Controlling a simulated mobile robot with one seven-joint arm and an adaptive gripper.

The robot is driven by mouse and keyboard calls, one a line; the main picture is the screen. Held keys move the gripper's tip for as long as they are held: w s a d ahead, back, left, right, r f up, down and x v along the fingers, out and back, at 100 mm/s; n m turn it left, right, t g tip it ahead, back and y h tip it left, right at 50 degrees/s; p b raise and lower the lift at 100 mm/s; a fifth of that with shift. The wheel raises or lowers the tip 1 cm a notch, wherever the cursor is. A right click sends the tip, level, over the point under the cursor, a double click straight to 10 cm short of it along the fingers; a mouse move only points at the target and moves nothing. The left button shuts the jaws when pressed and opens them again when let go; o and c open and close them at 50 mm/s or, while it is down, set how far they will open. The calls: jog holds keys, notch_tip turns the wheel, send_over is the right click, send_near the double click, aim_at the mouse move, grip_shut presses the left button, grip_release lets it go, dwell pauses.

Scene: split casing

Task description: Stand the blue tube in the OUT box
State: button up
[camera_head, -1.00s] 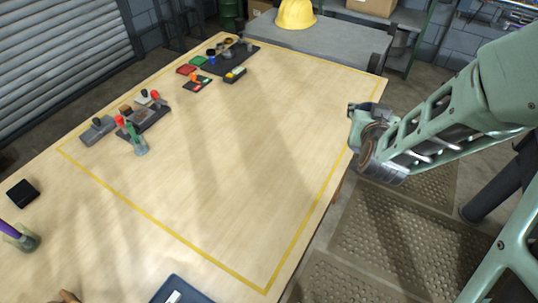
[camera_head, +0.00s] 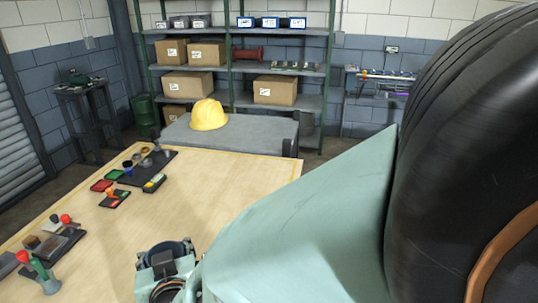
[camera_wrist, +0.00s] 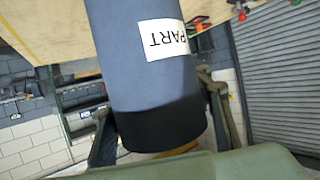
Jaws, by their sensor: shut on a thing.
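The blue tube (camera_wrist: 150,50) fills the middle of the wrist view. It is grey-blue, with a black band (camera_wrist: 160,125) at its near end and a white label reading PART, upside down. My gripper (camera_wrist: 160,108) is shut on it near the black band, with a finger on each side. The tube's far end runs out of the picture. In the head view, the end of my arm (camera_head: 165,265) is low in the picture over the table, and I cannot make out the tube there. I cannot identify the OUT box in either current view.
The wooden table (camera_head: 215,185) is bare in its middle. Several small coloured parts and dark trays (camera_head: 158,172) lie at its left side. A grey bench with a yellow helmet (camera_head: 208,115) stands behind, then shelves with cardboard boxes (camera_head: 188,85). My arm hides the right side.

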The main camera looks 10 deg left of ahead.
jog(key=shift+w+d+f+b, duration=0.4)
jog(key=shift+w+f+b, duration=1.75)
jog(key=shift+w+b, duration=0.1)
jog(key=shift+w+d+f+b, duration=0.4)
jog(key=shift+w+f+b, duration=1.75)
jog(key=shift+w+b, duration=0.1)
jog(key=shift+w+d+f+b, duration=0.4)
jog(key=shift+w+f+b, duration=1.75)
jog(key=shift+w+b, duration=0.1)
jog(key=shift+f, duration=0.2)
jog(key=o, duration=1.5)
jog(key=shift+o, duration=0.2)
jog(key=shift+r, duration=0.1)
